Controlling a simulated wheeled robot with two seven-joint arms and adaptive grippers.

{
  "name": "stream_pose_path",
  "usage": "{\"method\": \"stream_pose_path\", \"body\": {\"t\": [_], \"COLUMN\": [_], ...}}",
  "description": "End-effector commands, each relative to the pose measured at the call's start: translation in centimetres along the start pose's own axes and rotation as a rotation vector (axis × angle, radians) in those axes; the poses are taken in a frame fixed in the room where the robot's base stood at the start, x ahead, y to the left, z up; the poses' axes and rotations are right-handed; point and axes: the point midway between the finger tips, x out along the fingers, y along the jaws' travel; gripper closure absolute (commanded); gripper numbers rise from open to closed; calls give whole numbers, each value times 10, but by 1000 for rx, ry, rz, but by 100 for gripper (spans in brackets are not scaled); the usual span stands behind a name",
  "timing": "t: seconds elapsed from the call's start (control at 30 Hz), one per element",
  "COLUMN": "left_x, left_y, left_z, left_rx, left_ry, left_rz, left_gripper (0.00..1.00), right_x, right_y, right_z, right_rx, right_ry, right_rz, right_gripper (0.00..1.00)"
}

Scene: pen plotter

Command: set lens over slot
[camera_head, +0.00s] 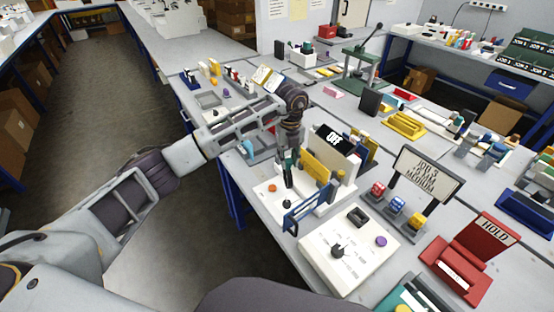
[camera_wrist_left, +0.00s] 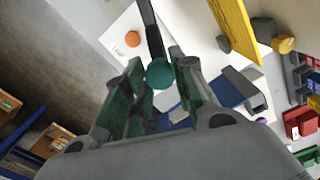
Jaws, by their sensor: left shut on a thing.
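My left gripper (camera_head: 289,168) reaches down over a white plotter-like unit (camera_head: 263,202) in the middle of the head view. In the left wrist view, its green-padded fingers (camera_wrist_left: 158,85) are shut on a round teal knob (camera_wrist_left: 160,74) at the end of a black bar (camera_wrist_left: 151,30). A blue frame (camera_head: 304,211) stands at the unit's front edge. I cannot tell for sure which part is the lens, and no slot can be made out. My right gripper is not in view.
A yellow panel (camera_head: 315,168) and a black OFF sign (camera_head: 334,139) stand close right of the gripper. An orange button (camera_head: 272,188) lies left. A white control box (camera_head: 345,248), a JOB sign (camera_head: 421,175) and a red HOLD stand (camera_head: 463,262) crowd the right.

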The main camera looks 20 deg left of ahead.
Motion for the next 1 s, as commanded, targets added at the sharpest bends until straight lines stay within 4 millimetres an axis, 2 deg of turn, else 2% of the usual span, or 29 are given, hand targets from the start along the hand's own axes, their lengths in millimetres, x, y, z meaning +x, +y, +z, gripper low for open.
{"method": "stream_pose_path", "body": {"t": [0.2,0.5,1.0], "left_x": [-1,-1,-1], "left_y": [-26,-47,-55], "left_z": [0,6,9], "left_rx": [-139,-307,-377], "left_ry": [-1,-2,-2], "left_rz": [-3,-2,-4], "left_gripper": [100,100,100], "right_x": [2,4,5], "right_y": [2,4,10], "right_z": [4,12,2], "right_rx": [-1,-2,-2], "right_ry": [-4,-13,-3], "right_rz": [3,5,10], "right_gripper": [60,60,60]}}
